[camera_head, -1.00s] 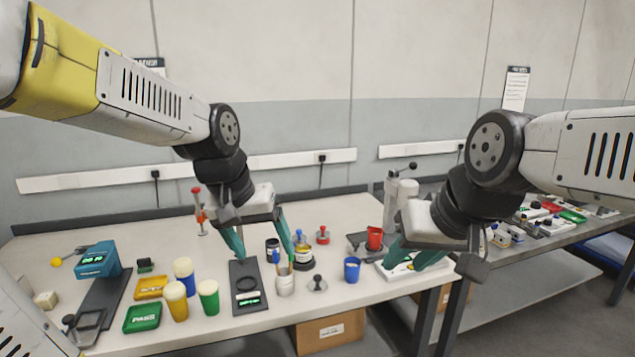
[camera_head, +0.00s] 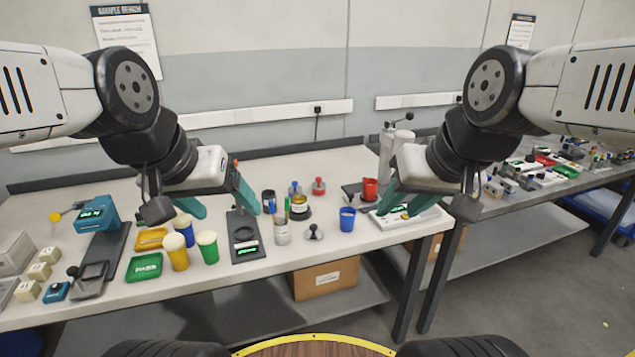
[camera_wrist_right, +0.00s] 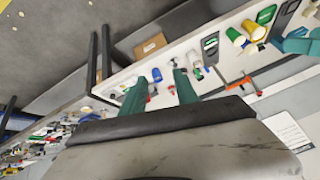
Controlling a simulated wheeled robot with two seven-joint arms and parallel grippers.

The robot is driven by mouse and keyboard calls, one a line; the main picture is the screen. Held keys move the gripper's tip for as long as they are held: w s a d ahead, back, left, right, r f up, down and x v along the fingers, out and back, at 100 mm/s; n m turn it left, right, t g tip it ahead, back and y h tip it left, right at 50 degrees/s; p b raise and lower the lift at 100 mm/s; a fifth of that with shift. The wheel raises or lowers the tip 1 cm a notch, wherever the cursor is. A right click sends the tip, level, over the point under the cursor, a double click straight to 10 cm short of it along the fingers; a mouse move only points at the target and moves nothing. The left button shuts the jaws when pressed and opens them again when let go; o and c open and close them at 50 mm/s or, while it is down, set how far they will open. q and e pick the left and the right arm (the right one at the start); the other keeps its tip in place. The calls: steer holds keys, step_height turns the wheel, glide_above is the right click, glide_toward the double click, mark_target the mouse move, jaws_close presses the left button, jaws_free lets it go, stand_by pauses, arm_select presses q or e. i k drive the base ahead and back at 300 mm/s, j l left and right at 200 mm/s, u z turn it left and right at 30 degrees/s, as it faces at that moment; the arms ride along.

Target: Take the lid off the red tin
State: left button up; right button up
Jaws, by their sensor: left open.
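A red cup-shaped container (camera_head: 370,190), the likeliest red tin, stands on a dark base towards the back right of the near bench. I cannot tell whether a lid sits on it. A small red piece with a knob (camera_head: 318,187) stands to its left. My left gripper (camera_head: 228,212) is open and empty over the bench, by the black tray and left of the red things. My right gripper (camera_head: 391,213) is open, just in front of the red container; its spread fingers also show in the right wrist view (camera_wrist_right: 160,92), with nothing gripped between them.
A blue cup (camera_head: 347,219), a grey knobbed piece (camera_head: 313,232) and a grey pot with pens (camera_head: 282,232) stand at the front. Yellow (camera_head: 177,254) and green (camera_head: 208,250) cylinders stand left of the black tray (camera_head: 246,245). A grey press (camera_head: 388,150) rises behind.

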mark_target(319, 185)
steer(key=i+l+u, duration=0.3)
steer(key=i, duration=0.25)
steer(key=i+l+u, duration=0.3)
steer(key=i+l, duration=0.15)
